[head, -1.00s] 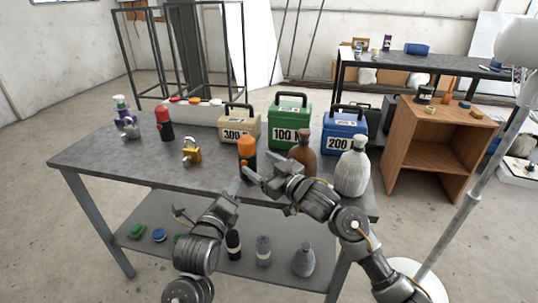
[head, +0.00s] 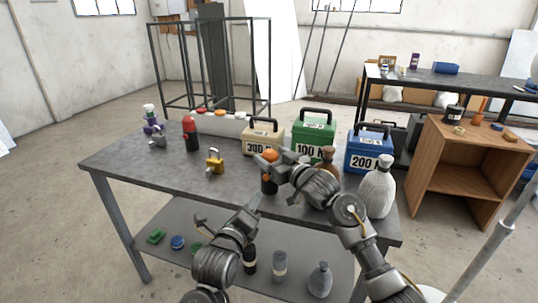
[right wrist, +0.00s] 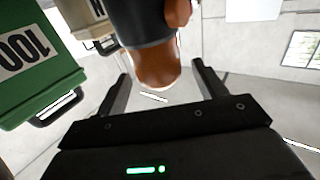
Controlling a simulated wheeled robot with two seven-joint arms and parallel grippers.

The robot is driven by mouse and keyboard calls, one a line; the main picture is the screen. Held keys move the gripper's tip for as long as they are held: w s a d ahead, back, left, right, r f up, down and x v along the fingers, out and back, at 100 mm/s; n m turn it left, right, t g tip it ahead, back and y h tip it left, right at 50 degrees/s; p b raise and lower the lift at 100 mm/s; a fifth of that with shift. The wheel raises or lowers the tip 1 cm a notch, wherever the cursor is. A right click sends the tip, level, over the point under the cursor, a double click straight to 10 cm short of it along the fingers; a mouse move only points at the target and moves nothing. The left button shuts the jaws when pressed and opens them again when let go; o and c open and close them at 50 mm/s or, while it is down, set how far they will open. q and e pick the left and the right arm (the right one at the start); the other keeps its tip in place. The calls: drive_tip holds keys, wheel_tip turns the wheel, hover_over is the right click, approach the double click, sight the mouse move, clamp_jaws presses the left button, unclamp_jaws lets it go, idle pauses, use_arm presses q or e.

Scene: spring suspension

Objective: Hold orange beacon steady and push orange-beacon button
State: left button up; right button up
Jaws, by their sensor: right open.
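The orange beacon (head: 269,156), with an orange dome and dark body, stands upright near the table's front edge in the head view. A small orange button (head: 266,178) shows on its side. In the right wrist view the beacon's dome (right wrist: 155,68) lies between the spread fingers of my right gripper (right wrist: 160,88), with a gap on both sides; the button (right wrist: 178,12) sticks out at the top. My right gripper (head: 275,168) is open, partly covering the beacon in the head view. My left gripper (head: 230,208) is lower and left of the beacon; its finger opening is unclear.
On the grey table (head: 130,160) stand a red-topped beacon (head: 191,134), a gold padlock (head: 215,161), a brown bottle (head: 327,160), a white ribbed bottle (head: 377,188) and a green 100 N box (head: 315,130). The left front tabletop is clear.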

drive_tip(key=shift+x, duration=1)
drive_tip(key=c, duration=1.1)
use_arm(q)
clamp_jaws()
use_arm(e)
drive_tip(key=shift+c, duration=0.2)
use_arm(q)
drive_tip(key=shift+r, duration=0.1)
